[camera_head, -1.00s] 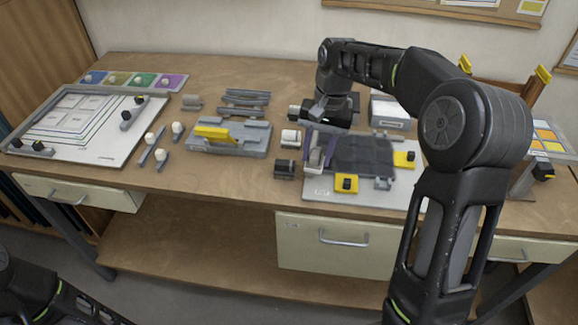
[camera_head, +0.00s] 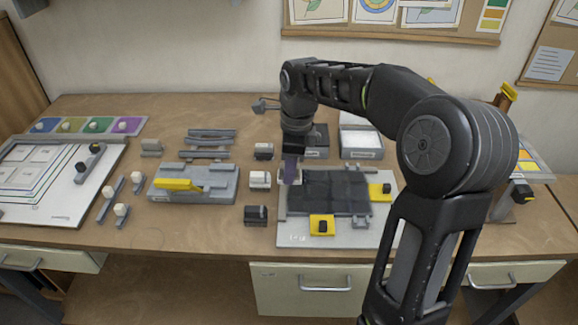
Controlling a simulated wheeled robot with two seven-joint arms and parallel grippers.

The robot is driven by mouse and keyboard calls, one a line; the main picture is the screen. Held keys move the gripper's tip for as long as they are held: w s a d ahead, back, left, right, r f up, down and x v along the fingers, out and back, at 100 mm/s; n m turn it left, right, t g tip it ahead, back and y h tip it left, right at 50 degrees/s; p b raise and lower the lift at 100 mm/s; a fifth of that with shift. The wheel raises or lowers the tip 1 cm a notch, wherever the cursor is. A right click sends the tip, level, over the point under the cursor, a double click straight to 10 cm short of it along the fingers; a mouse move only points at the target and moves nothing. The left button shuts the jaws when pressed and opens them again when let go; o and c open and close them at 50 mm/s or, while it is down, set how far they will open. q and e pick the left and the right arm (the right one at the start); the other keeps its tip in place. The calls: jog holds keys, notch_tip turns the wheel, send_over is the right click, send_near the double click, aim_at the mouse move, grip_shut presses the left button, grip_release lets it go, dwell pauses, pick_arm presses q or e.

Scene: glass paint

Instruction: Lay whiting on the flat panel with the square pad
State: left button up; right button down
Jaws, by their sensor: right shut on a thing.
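The flat panel (camera_head: 331,190) is dark grey and lies on a light grey board (camera_head: 297,232), held by yellow clamps (camera_head: 321,225). My right gripper (camera_head: 291,172) is at the panel's upper left edge, pointing down. It is shut on a small purple-grey thing, likely the square pad (camera_head: 291,167); its shape is mostly hidden by the gripper and wrist. I cannot tell whether it touches the panel. A tray with white contents, likely the whiting (camera_head: 360,138), stands behind the panel. My left gripper is out of view.
A dark box (camera_head: 318,139) stands left of the white-filled tray. Small blocks (camera_head: 260,180) line the board's left side. A grey fixture with a yellow handle (camera_head: 178,185) and a framed board (camera_head: 40,210) lie further left. My right arm hangs over the right side.

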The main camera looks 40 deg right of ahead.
jog(key=shift+f+b, duration=1.3)
jog(key=shift+f, duration=0.2)
jog(key=shift+r, duration=0.1)
